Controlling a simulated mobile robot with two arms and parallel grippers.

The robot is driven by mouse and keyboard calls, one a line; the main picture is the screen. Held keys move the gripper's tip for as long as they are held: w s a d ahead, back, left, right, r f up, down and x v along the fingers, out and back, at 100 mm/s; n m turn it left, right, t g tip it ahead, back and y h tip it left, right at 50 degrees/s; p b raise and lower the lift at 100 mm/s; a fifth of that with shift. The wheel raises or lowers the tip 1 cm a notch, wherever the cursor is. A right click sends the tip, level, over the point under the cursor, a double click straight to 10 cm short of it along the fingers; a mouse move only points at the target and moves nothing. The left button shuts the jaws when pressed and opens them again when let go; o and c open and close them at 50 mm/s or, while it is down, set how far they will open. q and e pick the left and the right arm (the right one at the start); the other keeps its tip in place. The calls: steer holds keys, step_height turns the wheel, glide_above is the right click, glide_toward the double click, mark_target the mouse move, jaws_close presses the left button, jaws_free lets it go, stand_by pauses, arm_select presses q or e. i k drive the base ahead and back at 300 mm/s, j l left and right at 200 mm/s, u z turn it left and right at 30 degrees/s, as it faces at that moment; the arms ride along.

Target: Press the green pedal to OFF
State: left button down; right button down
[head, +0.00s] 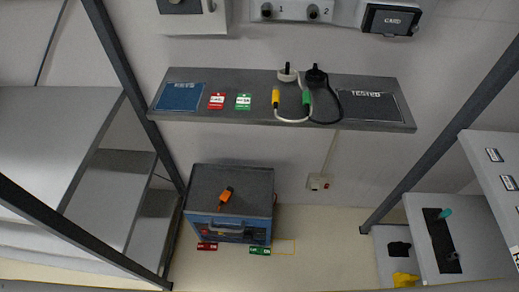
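The green pedal (260,251) is a small green block with pale lettering, too small to read. It lies on the floor at the front right foot of a blue and grey cabinet (232,188). A similar red pedal (207,246) lies to its left, at the cabinet's front left foot. I cannot tell whether either pedal is up or pressed down. Neither of my grippers shows in the head view.
An orange object (226,195) lies on the cabinet top. A grey wall shelf (250,118) holds plugs and tags. Dark posts and shelving flank both sides; floor right of the cabinet looks clear.

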mark_target(252, 250)
steer(key=k+j, duration=0.1)
steer(key=k, duration=0.45)
steer(key=k+j+z, duration=0.15)
steer(key=k, duration=0.4)
